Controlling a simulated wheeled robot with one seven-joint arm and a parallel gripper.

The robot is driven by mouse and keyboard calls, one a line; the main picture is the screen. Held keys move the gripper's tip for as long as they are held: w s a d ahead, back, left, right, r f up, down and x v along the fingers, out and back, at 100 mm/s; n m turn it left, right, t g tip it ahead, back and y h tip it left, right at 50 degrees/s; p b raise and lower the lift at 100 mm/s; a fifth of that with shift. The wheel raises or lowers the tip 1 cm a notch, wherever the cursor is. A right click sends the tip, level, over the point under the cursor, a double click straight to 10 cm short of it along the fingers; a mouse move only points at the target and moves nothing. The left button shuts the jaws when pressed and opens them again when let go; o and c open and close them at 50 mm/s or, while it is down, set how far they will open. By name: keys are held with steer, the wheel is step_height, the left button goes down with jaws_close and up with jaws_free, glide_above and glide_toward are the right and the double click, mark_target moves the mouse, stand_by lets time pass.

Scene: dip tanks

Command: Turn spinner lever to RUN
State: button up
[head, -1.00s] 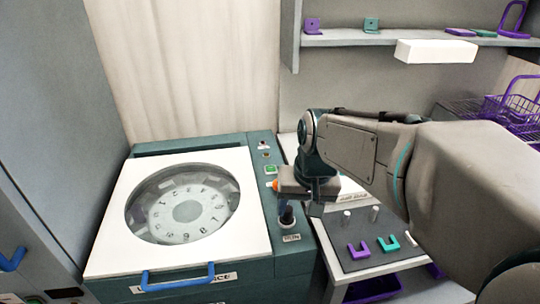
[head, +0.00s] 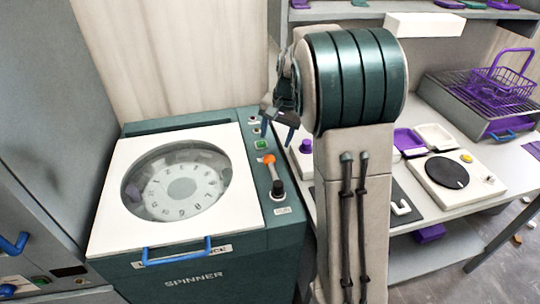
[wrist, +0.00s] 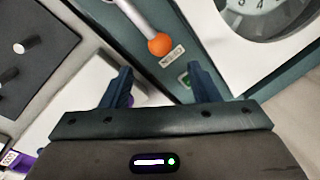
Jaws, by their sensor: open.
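The spinner (head: 195,278) has a white lid with a round window. Its lever has an orange knob (head: 268,159) and a black base (head: 277,188) on the right-hand panel. The lever leans toward the back, the knob farther from me than the base. In the wrist view the orange knob (wrist: 159,43) shows on a silver rod, beside a small plate (wrist: 172,56) whose text I cannot read. My gripper (head: 278,130) is open and empty, behind the knob on the wall side. In the wrist view my gripper (wrist: 160,72) has the knob ahead of the gap between its fingers, apart from them.
A green button (head: 260,145) is on the panel near my fingers. A blue handle (head: 177,251) is on the lid's front edge. To the right, a bench holds a white device with a black disc (head: 447,172) and a purple basket (head: 503,82). A shelf runs above.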

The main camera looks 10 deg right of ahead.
mark_target(270, 155)
steer(key=f, duration=0.3)
steer(key=a+f, duration=0.1)
steer(key=f, duration=0.2)
steer(key=w+f, duration=0.1)
steer(key=f, duration=0.2)
steer(key=shift+a+p, duration=0.3)
jaws_close()
